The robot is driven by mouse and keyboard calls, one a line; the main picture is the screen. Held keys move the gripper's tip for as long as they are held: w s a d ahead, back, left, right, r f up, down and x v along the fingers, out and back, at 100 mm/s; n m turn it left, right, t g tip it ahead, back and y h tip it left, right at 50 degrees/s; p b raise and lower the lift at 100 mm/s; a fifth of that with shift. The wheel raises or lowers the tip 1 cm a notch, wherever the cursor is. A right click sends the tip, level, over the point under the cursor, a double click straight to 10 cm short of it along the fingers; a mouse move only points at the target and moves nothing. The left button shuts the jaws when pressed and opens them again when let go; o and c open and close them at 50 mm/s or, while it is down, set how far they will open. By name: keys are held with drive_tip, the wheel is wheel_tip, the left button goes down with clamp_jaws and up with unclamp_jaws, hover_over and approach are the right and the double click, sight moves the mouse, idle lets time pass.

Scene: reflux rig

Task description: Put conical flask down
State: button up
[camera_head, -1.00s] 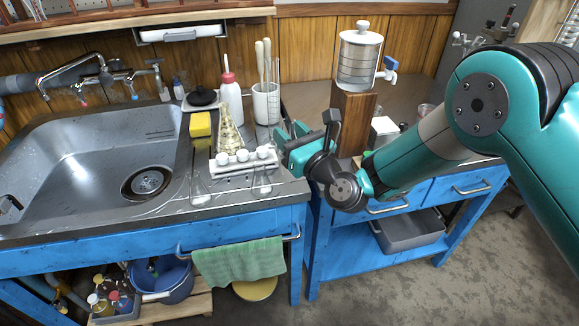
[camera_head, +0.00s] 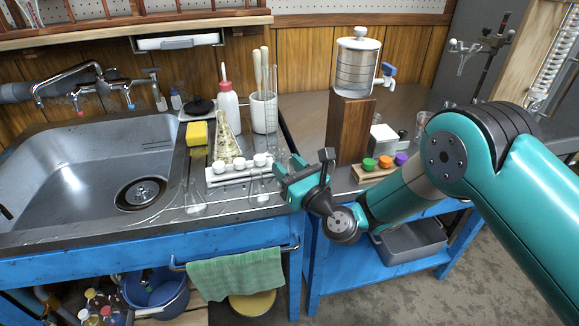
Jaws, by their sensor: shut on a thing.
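My gripper (camera_head: 279,172) is at the right front of the sink counter (camera_head: 225,215), level with the rack's right end. It is shut on the conical flask. The clear glass between the jaws is hard to make out, and I cannot tell whether its base touches the counter. A clear flask shape (camera_head: 260,190) shows just left of the jaws, at the counter front. Another clear conical flask (camera_head: 194,198) stands upright farther left. A larger conical flask with yellowish contents (camera_head: 228,145) stands behind the white rack (camera_head: 232,178).
A tall glass cylinder (camera_head: 270,95) rises behind the gripper, by a white pot (camera_head: 262,112). The sink (camera_head: 85,175) lies left, with a yellow sponge (camera_head: 197,133) by its edge. A wooden block (camera_head: 347,128) stands right, near colored stoppers (camera_head: 385,162).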

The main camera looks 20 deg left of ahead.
drive_tip(key=shift+f, duration=0.3)
drive_tip(key=o, duration=0.9)
